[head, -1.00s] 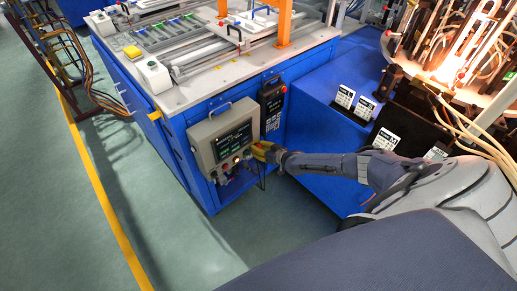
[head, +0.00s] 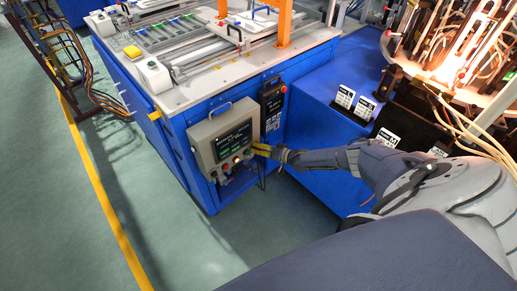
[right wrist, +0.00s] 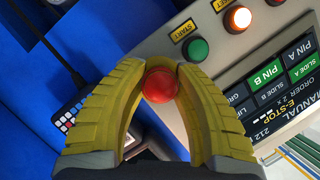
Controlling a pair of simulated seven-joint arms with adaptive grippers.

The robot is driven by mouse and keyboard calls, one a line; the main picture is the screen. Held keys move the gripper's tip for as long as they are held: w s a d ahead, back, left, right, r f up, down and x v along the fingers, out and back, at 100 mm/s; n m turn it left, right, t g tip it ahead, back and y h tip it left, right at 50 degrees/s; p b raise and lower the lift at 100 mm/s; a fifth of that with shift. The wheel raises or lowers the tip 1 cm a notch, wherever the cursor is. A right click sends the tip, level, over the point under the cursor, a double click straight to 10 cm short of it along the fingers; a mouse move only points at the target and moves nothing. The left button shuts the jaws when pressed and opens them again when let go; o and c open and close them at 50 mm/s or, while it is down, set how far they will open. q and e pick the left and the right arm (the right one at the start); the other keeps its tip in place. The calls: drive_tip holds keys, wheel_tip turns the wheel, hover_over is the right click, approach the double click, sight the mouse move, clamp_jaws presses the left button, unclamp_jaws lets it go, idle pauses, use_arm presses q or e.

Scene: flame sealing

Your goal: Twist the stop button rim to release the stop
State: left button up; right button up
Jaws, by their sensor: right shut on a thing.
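The red stop button (right wrist: 159,85) shows in the right wrist view as a round red cap between two yellow, ridged fingers. My right gripper (right wrist: 166,74) is shut on the button's rim, with one finger on each side. The fingers hide part of the rim and the mount behind it. In the head view my right gripper (head: 262,149) is at the right side of the grey control box (head: 203,139), and the button itself cannot be made out there. My left gripper is in neither view.
A green START button (right wrist: 195,49) and a lit orange-white button (right wrist: 238,19) are close to the fingers. A black handheld pendant (head: 271,104) hangs on the blue cabinet above the gripper. A dark cable crosses the right wrist view at left.

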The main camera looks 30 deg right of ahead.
drive_tip(key=shift+a+m+y, duration=0.1)
drive_tip(key=shift+m+y, duration=0.2)
drive_tip(key=shift+m, duration=0.2)
idle(0.3)
drive_tip(key=o, duration=1.3)
drive_tip(key=shift+c, duration=0.2)
drive_tip(key=shift+s+d, duration=0.35)
drive_tip(key=shift+s, duration=0.15)
drive_tip(key=v, duration=1.1)
drive_tip(key=shift+a, duration=0.1)
